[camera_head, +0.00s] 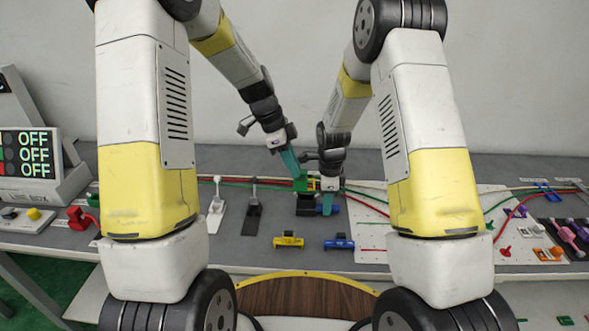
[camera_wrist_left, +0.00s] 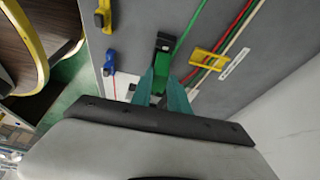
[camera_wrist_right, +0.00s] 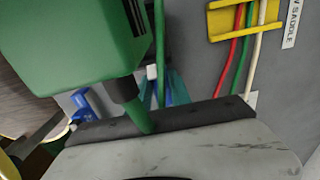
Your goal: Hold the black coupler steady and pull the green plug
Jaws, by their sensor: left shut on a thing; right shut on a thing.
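The black coupler (camera_head: 305,206) stands on the grey bench in the middle of the head view; the left wrist view shows it as a dark block (camera_wrist_left: 163,41). The green plug (camera_head: 301,185) is above it, and its large green body (camera_wrist_right: 70,40) fills the upper left of the right wrist view. My left gripper (camera_head: 295,172) is shut at the green plug, with green between its fingers (camera_wrist_left: 163,75). My right gripper (camera_head: 327,205) is shut low at the coupler's right side. Blue and white bits show around its fingertips (camera_wrist_right: 161,88); the exact contact is hidden.
A yellow holder (camera_head: 288,242) and a blue holder (camera_head: 339,243) sit in front. A yellow saddle (camera_wrist_right: 243,18) carries red, green and white cables behind. White (camera_head: 216,210) and black (camera_head: 253,212) levers stand left. A display panel (camera_head: 30,150) reads OFF.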

